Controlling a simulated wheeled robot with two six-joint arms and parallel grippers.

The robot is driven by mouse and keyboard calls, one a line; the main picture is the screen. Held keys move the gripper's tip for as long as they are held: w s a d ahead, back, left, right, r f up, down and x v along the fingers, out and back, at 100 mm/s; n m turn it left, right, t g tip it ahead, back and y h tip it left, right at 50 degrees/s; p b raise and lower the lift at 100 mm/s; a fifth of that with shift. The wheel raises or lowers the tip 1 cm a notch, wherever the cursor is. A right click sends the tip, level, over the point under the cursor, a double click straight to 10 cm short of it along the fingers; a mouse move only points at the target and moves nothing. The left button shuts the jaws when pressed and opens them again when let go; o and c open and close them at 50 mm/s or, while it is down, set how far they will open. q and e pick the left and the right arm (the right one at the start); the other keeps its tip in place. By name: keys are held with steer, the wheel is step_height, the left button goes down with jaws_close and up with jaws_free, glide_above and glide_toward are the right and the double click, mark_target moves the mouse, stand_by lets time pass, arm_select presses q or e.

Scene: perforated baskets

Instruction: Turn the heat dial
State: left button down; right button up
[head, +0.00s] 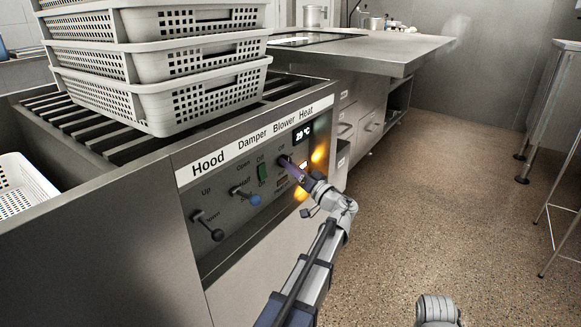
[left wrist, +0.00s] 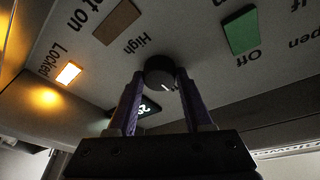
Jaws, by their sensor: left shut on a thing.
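The heat dial (head: 283,160) is a small black knob on the grey control panel, below the "Heat" label. My left gripper (head: 288,163) reaches the panel at the dial. In the left wrist view its two purple fingers (left wrist: 158,80) stand on either side of the knob, shut on it. A lit temperature display (head: 303,133) sits above the dial; its digits are too small to read surely. My right gripper is not visible.
The panel also has a green switch (head: 262,172), a blue-ended lever (head: 254,199) and a black-ended lever (head: 217,234). A lit indicator by "Locked" (left wrist: 68,73) glows orange. White perforated baskets (head: 160,100) are stacked above the panel. Open floor (head: 430,200) lies to the right.

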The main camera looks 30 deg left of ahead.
arm_select(q)
steer(key=shift+c, duration=1.5)
jaws_free()
steer(key=b+v, duration=0.1)
steer(key=v, duration=0.7)
steer(key=shift+b, duration=0.4)
steer(key=shift+a, duration=0.1)
